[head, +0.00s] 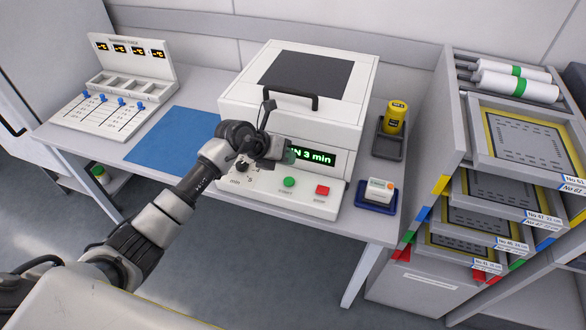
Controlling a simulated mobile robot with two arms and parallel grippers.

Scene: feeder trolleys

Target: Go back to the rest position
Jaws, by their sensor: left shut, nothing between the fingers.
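My left arm reaches in from the lower left. My left gripper (284,154) is shut and empty in front of the white oven-like machine (237,98), beside its green display (313,158), which reads "...N 3 min" with its left part hidden by the gripper. Whether the gripper touches the machine's front I cannot tell. The machine's lid is down, with a black handle (291,96) on it. Below the display are dark knobs, a green button (289,182) and a red button (322,190). My right gripper is not in view.
A blue mat (170,140) and a white slider panel (97,115) lie to the left on the table. A grey rack (452,130) with drawers stands far right.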

